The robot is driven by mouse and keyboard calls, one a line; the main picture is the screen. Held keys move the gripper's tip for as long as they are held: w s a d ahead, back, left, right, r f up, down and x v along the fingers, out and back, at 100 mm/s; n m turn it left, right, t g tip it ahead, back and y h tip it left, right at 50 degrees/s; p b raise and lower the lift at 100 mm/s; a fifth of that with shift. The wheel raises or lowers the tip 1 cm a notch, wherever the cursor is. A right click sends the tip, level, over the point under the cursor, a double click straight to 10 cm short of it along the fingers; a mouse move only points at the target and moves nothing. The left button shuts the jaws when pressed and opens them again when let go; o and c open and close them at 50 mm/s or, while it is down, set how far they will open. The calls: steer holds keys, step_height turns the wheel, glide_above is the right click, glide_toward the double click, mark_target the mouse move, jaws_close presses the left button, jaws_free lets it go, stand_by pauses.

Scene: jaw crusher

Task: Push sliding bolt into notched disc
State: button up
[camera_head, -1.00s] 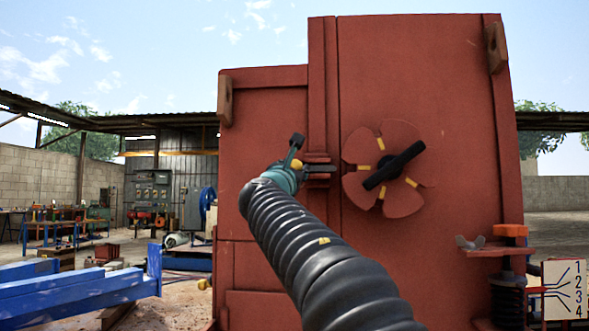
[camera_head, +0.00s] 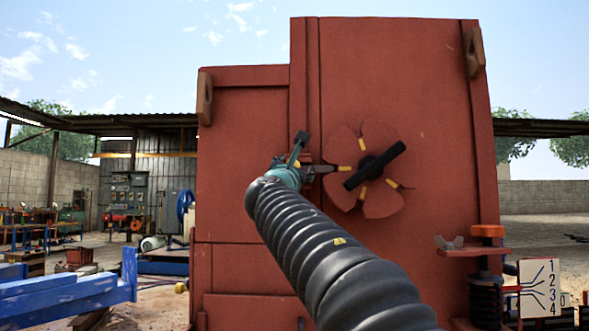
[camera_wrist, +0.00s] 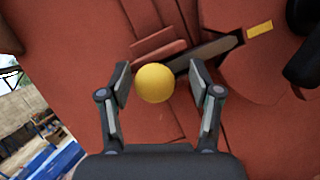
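The notched disc (camera_head: 377,202) is red with several lobes, yellow marks and a black handle (camera_head: 374,166) across its middle. The sliding bolt is a dark bar (camera_wrist: 212,50) with a yellow ball knob (camera_wrist: 155,83). In the wrist view its tip lies in a gap between the disc's lobes, close to a yellow mark (camera_wrist: 260,28). My gripper (camera_wrist: 160,76) has its two fingers apart on either side of the knob, with a visible gap on both sides.
The red crusher housing (camera_head: 245,160) rises behind the bolt. A clamp with a wing nut and orange block (camera_head: 487,231) sticks out at lower right, beside a numbered plate (camera_head: 540,287). Blue beams (camera_head: 60,297) lie at lower left.

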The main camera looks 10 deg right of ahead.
steer(key=shift+a, duration=0.15)
steer(key=v, duration=1.2)
stand_by(0.3)
